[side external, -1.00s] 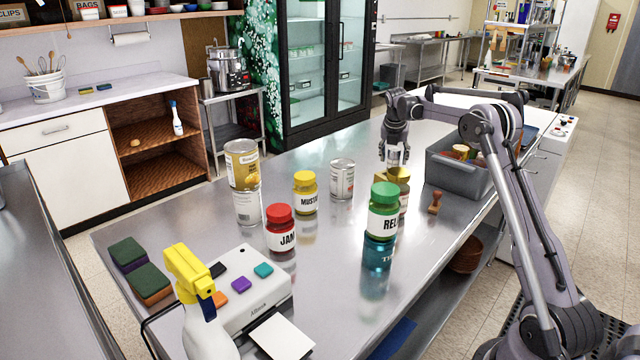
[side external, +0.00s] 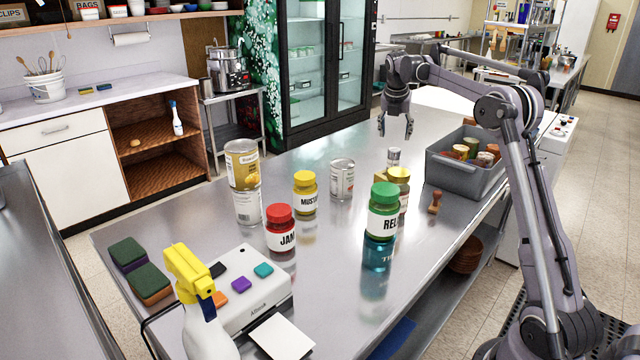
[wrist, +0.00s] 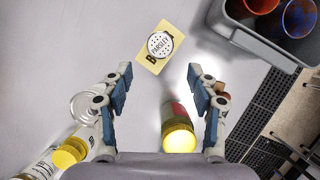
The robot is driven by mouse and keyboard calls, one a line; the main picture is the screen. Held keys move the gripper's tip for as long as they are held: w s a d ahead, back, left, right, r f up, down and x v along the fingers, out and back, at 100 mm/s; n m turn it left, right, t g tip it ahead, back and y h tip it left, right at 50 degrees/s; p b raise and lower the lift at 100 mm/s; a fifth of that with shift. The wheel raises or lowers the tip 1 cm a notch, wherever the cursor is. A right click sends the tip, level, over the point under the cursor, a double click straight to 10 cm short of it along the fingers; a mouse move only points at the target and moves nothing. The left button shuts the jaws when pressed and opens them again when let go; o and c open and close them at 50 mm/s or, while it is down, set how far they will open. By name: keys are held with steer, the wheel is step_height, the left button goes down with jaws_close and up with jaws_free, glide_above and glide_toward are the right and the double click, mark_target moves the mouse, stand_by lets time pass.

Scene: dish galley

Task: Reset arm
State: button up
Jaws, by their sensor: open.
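My gripper (side external: 396,132) is open and empty, raised above the steel counter (side external: 335,225). In the wrist view its two fingers (wrist: 157,85) are spread apart with nothing held. A small shaker with a round white lid marked PARSLEY (wrist: 160,44) stands on a yellow card (wrist: 146,62) beyond the fingertips. In the side view the shaker (side external: 393,155) is below my gripper, partly hidden by a yellow-lidded jar (side external: 398,174). That jar also shows between the finger bases in the wrist view (wrist: 178,140).
A grey bin (side external: 462,178) with several items stands right of my gripper.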

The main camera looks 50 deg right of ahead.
steer(key=shift+v, duration=0.8)
